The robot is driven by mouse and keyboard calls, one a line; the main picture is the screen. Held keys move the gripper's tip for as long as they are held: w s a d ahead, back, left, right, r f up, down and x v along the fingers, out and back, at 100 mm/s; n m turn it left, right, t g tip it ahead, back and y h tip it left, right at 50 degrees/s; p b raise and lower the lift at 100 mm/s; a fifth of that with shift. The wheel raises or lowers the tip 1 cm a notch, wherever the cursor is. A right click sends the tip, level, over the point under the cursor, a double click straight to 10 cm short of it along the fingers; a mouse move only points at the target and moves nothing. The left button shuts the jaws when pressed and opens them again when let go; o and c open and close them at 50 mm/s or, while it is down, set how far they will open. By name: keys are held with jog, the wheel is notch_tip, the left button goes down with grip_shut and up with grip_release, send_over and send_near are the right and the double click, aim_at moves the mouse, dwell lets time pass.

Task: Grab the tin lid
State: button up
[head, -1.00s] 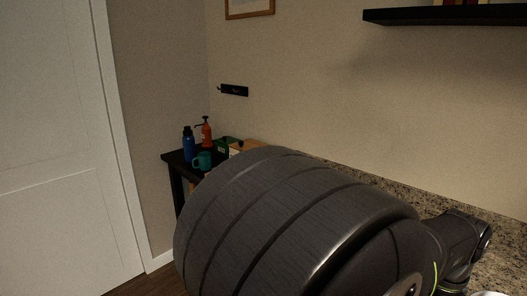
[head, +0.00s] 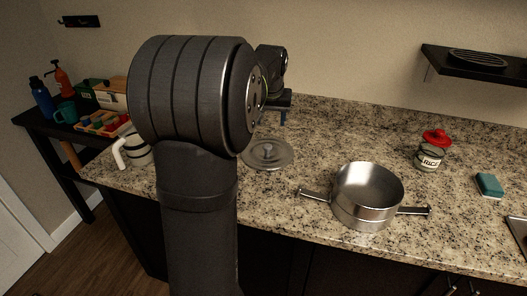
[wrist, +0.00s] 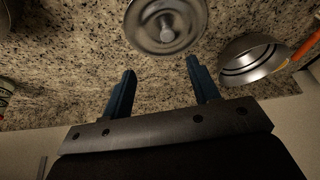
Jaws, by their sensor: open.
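The rice tin (head: 429,158) stands upright at the right of the counter in the head view. Its red lid (head: 437,137) sits at its top and looks tilted. My gripper (head: 284,112) is well to the left of the tin, above the counter and partly hidden behind my arm. In the wrist view my gripper (wrist: 160,66) is open, with nothing between its blue fingers. I cannot make out the red tin lid in the wrist view. A separate round steel lid (head: 267,153) lies on the counter near my gripper and shows beyond the fingers in the wrist view (wrist: 166,24).
A steel pot (head: 367,195) with two side handles stands between my arm and the tin. A teal sponge (head: 489,185) lies to the right of the tin. A black shelf (head: 480,62) hangs above. Counter behind the pot is clear.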

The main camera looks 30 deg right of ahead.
jog(key=w+n, duration=0.1)
jog(key=w, duration=0.2)
send_over(268, 146)
jog(key=s+a, duration=0.2)
notch_tip(268, 146, down, 10)
jog(key=shift+w+d+f, duration=0.1)
jog(key=shift+d+f, duration=0.05)
jog(key=shift+x, duration=2.85)
jog(key=shift+s+d, duration=0.1)
jog(key=shift+s, duration=0.15)
jog(key=c, duration=1.1)
